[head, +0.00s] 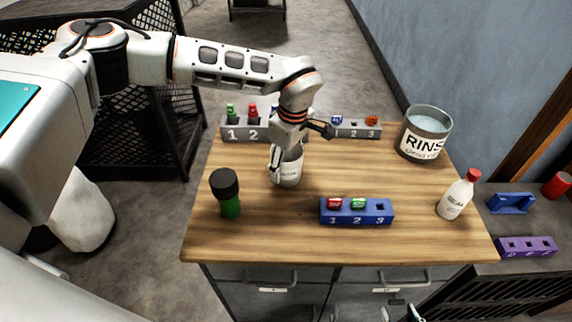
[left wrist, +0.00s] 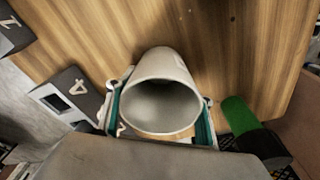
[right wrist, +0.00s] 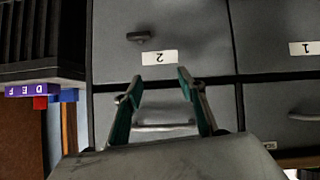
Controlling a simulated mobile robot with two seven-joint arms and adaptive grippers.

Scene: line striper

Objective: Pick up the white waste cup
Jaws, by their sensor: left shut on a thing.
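The white waste cup (head: 289,171) is upright at the left-middle of the wooden table, at or just above its surface; I cannot tell which. My left gripper (head: 286,154) comes down over it and is shut on it. In the left wrist view the cup (left wrist: 163,68) sits between the two fingers, its open mouth facing the camera and its inside looking empty. Part of its label is hidden by the gripper. My right gripper (right wrist: 160,77) is open and empty, low in front of the grey drawers.
A green bottle with black cap (head: 229,195) stands left of the cup. A blue rack (head: 357,217) is at the front, a grey numbered rack (head: 235,132) behind. A rinse tub (head: 424,135) and a red-capped white bottle (head: 457,197) stand at right. Bare wood lies between them.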

